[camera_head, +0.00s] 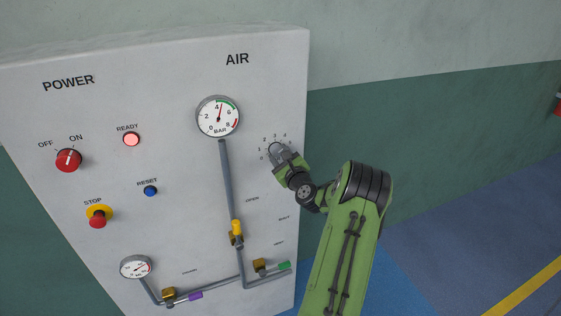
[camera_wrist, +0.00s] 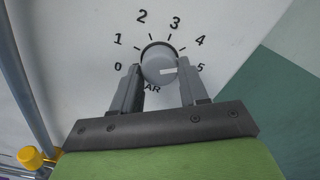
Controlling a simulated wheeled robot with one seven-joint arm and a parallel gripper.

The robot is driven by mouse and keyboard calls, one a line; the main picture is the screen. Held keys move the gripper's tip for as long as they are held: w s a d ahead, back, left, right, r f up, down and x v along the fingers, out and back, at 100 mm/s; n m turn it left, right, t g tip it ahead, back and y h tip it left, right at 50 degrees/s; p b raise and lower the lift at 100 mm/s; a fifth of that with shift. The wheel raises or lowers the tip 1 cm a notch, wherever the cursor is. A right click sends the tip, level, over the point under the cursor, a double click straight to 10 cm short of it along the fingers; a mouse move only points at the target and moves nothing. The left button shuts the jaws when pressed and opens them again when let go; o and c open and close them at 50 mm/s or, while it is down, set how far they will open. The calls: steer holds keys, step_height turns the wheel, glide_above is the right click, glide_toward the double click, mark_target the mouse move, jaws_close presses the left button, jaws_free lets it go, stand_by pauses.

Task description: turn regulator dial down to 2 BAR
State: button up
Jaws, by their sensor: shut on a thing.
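The regulator dial (camera_wrist: 158,55) is a round grey knob on the white panel, ringed by numbers 0 to 5. In the head view my gripper (camera_head: 281,155) covers most of the dial at the panel's right side. The round AIR gauge (camera_head: 218,117), marked BAR, has its needle between 4 and 6, close to 4.
The white panel (camera_head: 185,75) also carries a red POWER switch (camera_head: 68,160), a lit READY lamp (camera_head: 132,139), a blue RESET button (camera_head: 150,190) and a STOP button (camera_head: 98,219). Below the dial are pipes with a yellow valve handle (camera_head: 236,228) and a green one (camera_head: 285,265).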

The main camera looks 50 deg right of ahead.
steer(key=n+b, duration=0.4)
steer(key=shift+f+n, duration=0.1)
steer(key=shift+n, duration=0.2)
steer(key=n+b, duration=0.5)
steer(key=b, duration=0.1)
steer(key=n+b, duration=0.9)
steer(key=shift+n, duration=0.3)
steer(key=shift+r+b, duration=0.2)
steer(key=shift+b, duration=0.2)
steer(key=o, duration=1.1)
steer(key=shift+c, duration=0.2)
